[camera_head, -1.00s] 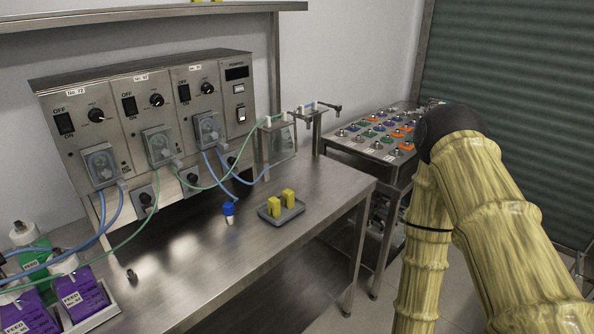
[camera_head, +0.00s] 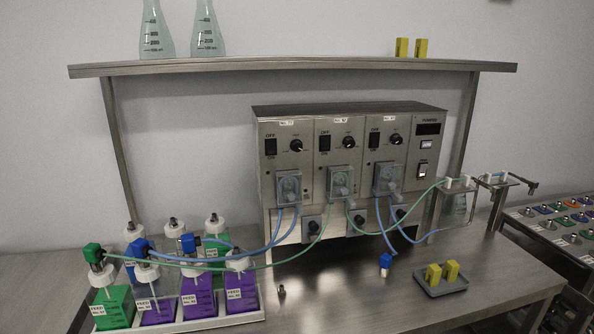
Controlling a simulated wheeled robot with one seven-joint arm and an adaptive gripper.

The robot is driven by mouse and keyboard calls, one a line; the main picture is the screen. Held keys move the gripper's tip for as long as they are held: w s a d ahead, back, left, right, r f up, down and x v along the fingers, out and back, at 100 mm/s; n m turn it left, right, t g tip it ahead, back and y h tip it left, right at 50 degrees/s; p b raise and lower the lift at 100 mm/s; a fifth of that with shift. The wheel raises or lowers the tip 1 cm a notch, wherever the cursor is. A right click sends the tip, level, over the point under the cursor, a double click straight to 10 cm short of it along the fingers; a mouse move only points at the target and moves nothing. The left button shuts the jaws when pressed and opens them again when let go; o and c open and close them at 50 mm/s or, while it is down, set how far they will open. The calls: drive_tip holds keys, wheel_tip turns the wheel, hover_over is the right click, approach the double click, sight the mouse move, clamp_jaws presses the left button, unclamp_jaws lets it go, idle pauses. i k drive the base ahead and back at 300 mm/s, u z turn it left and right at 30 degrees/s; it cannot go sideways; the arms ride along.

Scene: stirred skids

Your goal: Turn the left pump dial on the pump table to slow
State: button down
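The pump unit (camera_head: 349,115) stands on the steel pump table (camera_head: 330,295), with three pump modules side by side. Its left dial (camera_head: 296,146) is a black knob on the left module, right of a black OFF/ON switch (camera_head: 270,147). The middle dial (camera_head: 348,142) and right dial (camera_head: 395,139) are similar knobs. The dial markings and pointer are too small to read. Three clear pump heads sit below, with blue and green tubing. My gripper is not in view.
A tray of feed bottles (camera_head: 190,322) stands at the table's left. A grey tray (camera_head: 442,284) with yellow blocks lies at the right, near a blue-capped piece (camera_head: 385,262). A shelf (camera_head: 300,66) with flasks runs above.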

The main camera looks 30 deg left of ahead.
sight(296, 146)
drive_tip(key=u, duration=0.95)
drive_tip(key=k, duration=1.25)
drive_tip(key=u, duration=0.35)
drive_tip(key=i, duration=0.7)
drive_tip(key=u, duration=0.15)
